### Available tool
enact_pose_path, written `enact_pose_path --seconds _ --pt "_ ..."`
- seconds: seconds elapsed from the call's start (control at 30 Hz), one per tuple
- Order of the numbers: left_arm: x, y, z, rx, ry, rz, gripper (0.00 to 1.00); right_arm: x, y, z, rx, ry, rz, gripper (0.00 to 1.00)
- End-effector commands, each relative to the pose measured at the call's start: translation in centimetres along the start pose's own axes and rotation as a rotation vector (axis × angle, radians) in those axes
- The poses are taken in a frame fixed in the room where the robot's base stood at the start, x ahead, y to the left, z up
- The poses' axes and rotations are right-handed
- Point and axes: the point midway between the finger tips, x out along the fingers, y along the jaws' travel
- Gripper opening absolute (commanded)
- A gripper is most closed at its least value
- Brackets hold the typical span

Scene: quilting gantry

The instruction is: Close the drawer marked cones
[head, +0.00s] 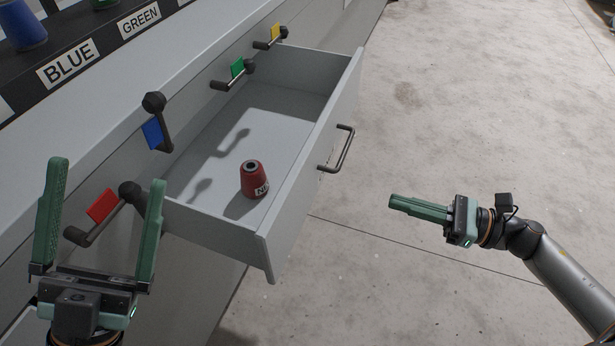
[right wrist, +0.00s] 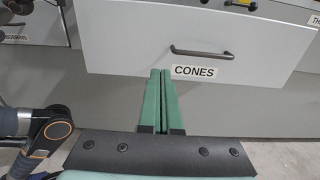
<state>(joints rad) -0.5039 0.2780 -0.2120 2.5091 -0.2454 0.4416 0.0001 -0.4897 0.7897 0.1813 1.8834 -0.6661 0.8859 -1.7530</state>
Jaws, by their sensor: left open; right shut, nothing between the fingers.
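The grey drawer (head: 305,190) stands pulled open from the cabinet, with a dark bar handle (head: 337,149) on its front. In the right wrist view the drawer front (right wrist: 120,42) carries a label reading CONES (right wrist: 195,72) below its handle (right wrist: 200,51). My left gripper (head: 108,172) is open and empty near the cabinet face, left of the drawer.
Levers with red (head: 103,206), blue (head: 152,134), green (head: 237,67) and yellow (head: 276,33) flags stick out along the cabinet face, some above the drawer. A shelf with BLUE (head: 68,63) and GREEN (head: 140,18) labels runs above. The floor (head: 470,110) to the right is clear.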

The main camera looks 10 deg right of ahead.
Motion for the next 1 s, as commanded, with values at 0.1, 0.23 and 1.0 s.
enact_pose_path --seconds 0.1,0.23,1.0 --pt "0.0 0.0 0.0 0.0 0.002 0.0 0.97 0.1 0.0 0.0 -0.004 0.001 0.002 0.0" --pt "-0.1 0.1 0.1 -0.002 0.002 0.0 0.97 1.0 0.0 0.0 -0.005 -0.001 0.003 0.0" --pt "-0.6 0.3 0.6 -0.015 -0.002 0.0 0.97 13.0 0.0 0.0 -0.003 -0.001 0.0 0.0"
